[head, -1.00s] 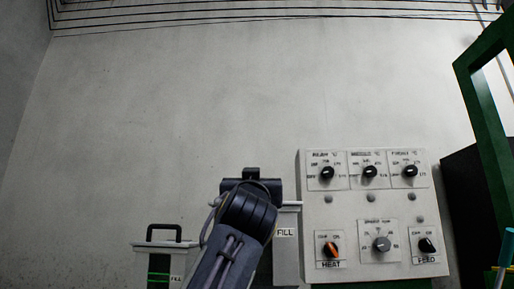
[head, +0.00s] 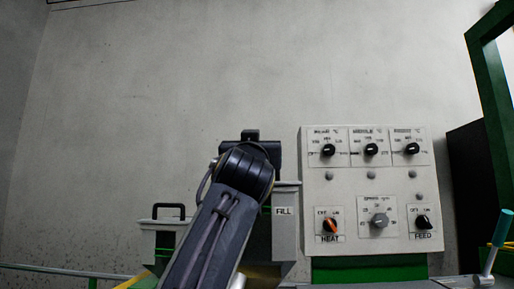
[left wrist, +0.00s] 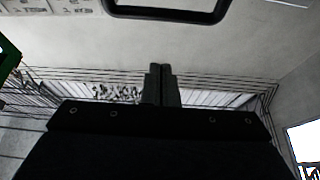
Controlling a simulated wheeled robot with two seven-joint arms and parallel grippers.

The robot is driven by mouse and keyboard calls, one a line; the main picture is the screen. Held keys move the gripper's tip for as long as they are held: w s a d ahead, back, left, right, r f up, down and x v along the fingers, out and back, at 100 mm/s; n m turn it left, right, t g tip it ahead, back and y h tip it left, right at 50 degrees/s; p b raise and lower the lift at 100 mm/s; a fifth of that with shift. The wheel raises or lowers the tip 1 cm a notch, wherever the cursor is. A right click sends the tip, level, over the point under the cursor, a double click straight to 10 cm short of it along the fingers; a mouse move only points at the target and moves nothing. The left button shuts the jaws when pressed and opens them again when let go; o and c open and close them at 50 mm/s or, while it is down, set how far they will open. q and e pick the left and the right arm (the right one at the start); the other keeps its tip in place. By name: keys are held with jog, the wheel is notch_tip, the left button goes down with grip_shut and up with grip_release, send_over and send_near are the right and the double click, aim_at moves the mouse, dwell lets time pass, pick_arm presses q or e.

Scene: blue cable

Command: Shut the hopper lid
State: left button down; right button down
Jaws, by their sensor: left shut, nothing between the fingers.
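The grey hopper marked FILL (head: 284,232) stands left of the control panel, partly hidden behind my left arm. A black handle (head: 168,206) stands over a grey container at its left; whether both are one body is hidden. I cannot make out the lid's position. My left gripper (head: 250,135) is raised above the FILL hopper's rim in the head view, seen from behind. In the left wrist view its fingers (left wrist: 160,85) are together and empty. A black rounded handle (left wrist: 168,10) shows at the top of that view, apart from the fingertips. My right gripper is not in view.
The control panel (head: 368,185) with several knobs stands close to the right of my left gripper. A green frame (head: 493,120) rises at the far right, with a teal-gripped lever (head: 502,228) below. Open space before the bare wall lies above.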

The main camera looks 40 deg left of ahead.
pick_arm(q)
jog(key=f+b+v, duration=0.1)
jog(key=b+v, duration=0.3)
jog(key=v, duration=0.4)
jog(key=shift+f+b, duration=0.15)
jog(key=shift+b, duration=0.25)
jog(key=shift+s+a, duration=0.1)
jog(key=shift+a, duration=0.05)
